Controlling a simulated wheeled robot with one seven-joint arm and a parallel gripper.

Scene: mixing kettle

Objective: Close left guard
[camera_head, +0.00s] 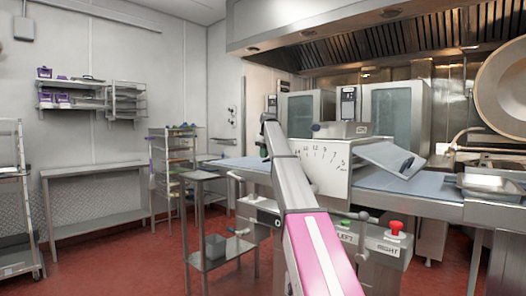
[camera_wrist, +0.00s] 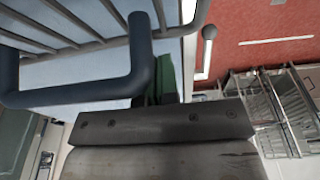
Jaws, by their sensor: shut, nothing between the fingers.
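A sheeter-like machine (camera_head: 322,170) with a numbered dial stands in the head view, with labels LEFT and RIGHT on its front. In the wrist view, a guard of grey metal rods (camera_wrist: 75,17) with a thick dark blue handle (camera_wrist: 142,62) lies over the pale blue belt. My gripper (camera_wrist: 166,76) is shut and empty, its dark green fingers just right of the handle. I cannot tell if they touch it. In the head view my arm hides most of the left guard, so its angle is unclear. The right guard (camera_head: 388,157) is a tilted grey panel.
A red stop button (camera_head: 396,228) sits on the machine's front. A steel side table (camera_head: 212,178) stands left of it. A metal tray (camera_head: 490,184) is on the right. Shelving and a bare steel table (camera_head: 95,177) line the wall. Red floor is open at the lower left.

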